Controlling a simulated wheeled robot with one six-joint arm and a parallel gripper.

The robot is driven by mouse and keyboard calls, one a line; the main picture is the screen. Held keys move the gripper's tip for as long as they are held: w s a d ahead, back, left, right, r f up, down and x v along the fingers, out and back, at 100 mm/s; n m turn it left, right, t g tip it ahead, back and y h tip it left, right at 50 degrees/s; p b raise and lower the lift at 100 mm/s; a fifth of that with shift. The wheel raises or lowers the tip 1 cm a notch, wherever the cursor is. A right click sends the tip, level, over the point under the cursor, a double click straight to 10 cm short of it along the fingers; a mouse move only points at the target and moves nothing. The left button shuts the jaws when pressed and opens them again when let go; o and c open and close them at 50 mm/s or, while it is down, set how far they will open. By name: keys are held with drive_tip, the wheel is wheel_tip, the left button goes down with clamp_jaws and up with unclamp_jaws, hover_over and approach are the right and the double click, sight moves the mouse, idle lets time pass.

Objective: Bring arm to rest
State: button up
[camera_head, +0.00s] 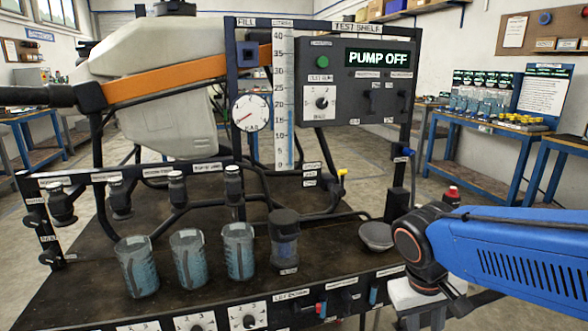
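My blue arm (515,255) reaches in from the right edge, with a round black joint (420,245) at its left end, in front of the right end of the test bench (330,240). I cannot make out the fingers of my gripper in this view. The control panel (358,82) on the bench reads PUMP OFF. A green button (322,62) and a dial (320,98) sit on its left side. Three beakers with bluish contents (137,268) stand in a row on the bench top, beside a dark-topped clear container (284,240).
A shallow grey dish (377,236) lies on the bench just left of my arm's joint. A large white tank (160,85) with an orange strap stands behind at left. A round gauge (251,113) hangs beside the level scale (282,100). Blue tables (490,132) stand at the back right.

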drive_tip(key=s+d+r+t+y, duration=0.2)
drive_tip(key=s+r+t, duration=0.1)
drive_tip(key=s+t, duration=0.1)
drive_tip(key=shift+s+d+m, duration=0.25)
drive_tip(key=shift+s+m, duration=0.05)
drive_tip(key=shift+s, duration=0.05)
drive_tip(key=shift+c, duration=0.7)
idle(0.5)
